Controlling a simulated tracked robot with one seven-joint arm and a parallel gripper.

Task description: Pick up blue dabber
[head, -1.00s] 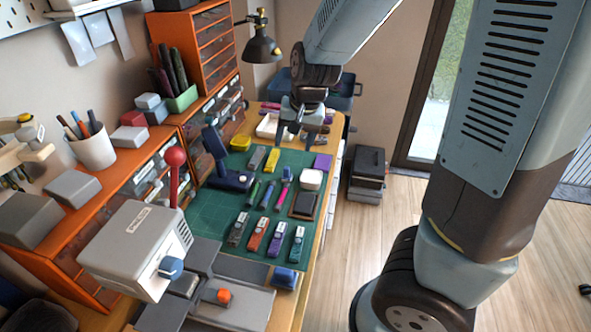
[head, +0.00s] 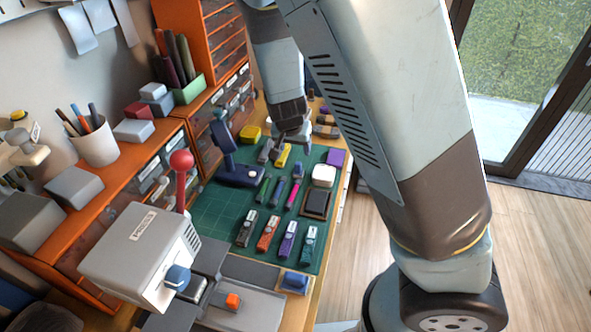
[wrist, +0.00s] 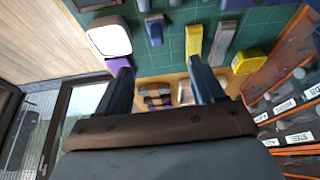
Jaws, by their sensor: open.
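In the head view, the blue dabber (head: 309,244) appears to be the light-blue one at the right end of a row on the green mat (head: 215,207). A dark green one (head: 247,228), an orange-red one (head: 268,234) and a purple one (head: 288,240) lie to its left. My gripper (head: 292,141) is over the far end of the mat, well apart from the row. In the wrist view my gripper (wrist: 162,88) is open with nothing between its fingers. The blue dabber is not clearly in the wrist view.
A yellow bar (head: 283,155), a white box (head: 324,175) and a dark framed pad (head: 316,204) lie on the mat. A blue tool stand (head: 238,172) is at its left. A grey machine with a red-knobbed lever (head: 181,160) stands nearer. Orange drawers (head: 212,45) line the left.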

